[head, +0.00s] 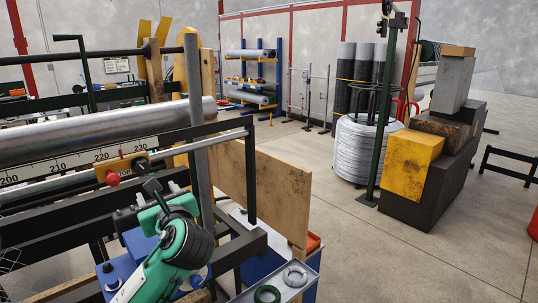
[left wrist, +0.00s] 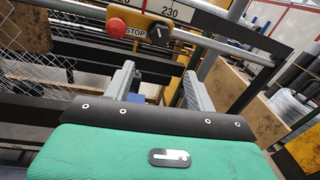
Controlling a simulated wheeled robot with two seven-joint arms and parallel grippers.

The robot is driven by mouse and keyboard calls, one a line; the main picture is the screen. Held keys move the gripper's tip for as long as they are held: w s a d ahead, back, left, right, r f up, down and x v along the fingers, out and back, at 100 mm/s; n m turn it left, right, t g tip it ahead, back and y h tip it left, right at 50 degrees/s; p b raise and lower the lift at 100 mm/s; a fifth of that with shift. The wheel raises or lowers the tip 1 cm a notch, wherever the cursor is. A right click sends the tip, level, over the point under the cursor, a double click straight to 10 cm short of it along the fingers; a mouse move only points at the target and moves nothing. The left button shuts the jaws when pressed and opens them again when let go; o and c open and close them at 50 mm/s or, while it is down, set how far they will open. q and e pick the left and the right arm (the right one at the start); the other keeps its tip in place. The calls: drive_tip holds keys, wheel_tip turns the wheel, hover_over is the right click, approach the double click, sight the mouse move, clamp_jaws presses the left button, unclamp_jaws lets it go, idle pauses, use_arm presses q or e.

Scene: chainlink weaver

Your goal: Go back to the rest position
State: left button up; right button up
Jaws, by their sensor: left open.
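My left gripper (left wrist: 158,82) shows in the left wrist view with its two grey fingers spread apart and nothing between them. In the head view my green left arm rises from the bottom, and the left gripper (head: 153,190) is at its upper end, small and partly hidden by the wrist. It is in front of the machine's rail, below and right of a red stop button (head: 112,179). The button also shows in the left wrist view (left wrist: 117,25), beside a black selector knob (left wrist: 158,34), both beyond the fingers. My right gripper is in neither view.
A wooden board (head: 270,190) stands right of the arm. Below it a grey tray (head: 300,292) holds a green ring (head: 267,294) and a grey ring (head: 295,275). A wire coil (head: 362,150) and stacked blocks (head: 412,165) stand farther right. Open floor (head: 400,250) lies at lower right.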

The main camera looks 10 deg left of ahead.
use_arm(q)
drive_tip(key=s+d+f+n+g+h, duration=0.2)
drive_tip(key=s+d+f+n+h, duration=0.25)
drive_tip(key=f, duration=0.85)
drive_tip(key=s+d+f+n+g+h, duration=0.15)
drive_tip(key=s+f+n+h, duration=0.4)
drive_tip(key=f, duration=0.85)
drive_tip(key=s+d+f+n+g+h, duration=0.1)
drive_tip(key=s+f+n+g, duration=0.1)
drive_tip(key=s+f+n, duration=0.4)
drive_tip(key=s+d+f+n+g+h, duration=0.1)
drive_tip(key=s+d+f+n+g, duration=0.15)
drive_tip(key=s, duration=0.65)
drive_tip(key=s+d+f+n+g+h, duration=0.1)
drive_tip(key=s+f+n+g, duration=0.1)
drive_tip(key=s+f+n, duration=0.35)
wheel_tip(320, 180, down, 31)
drive_tip(key=s+b, duration=0.1)
drive_tip(key=b, duration=0.2)
drive_tip(key=s+a+f+g+b, duration=0.1)
drive_tip(key=s+a+f, duration=0.1)
drive_tip(key=s+f, duration=0.8)
drive_tip(key=s+a+f+g+b, duration=0.1)
drive_tip(key=s+a+f+b, duration=0.1)
drive_tip(key=s+f, duration=0.8)
wheel_tip(320, 180, down, 5)
drive_tip(key=shift+r+b, duration=0.2)
drive_tip(key=shift+b, duration=0.1)
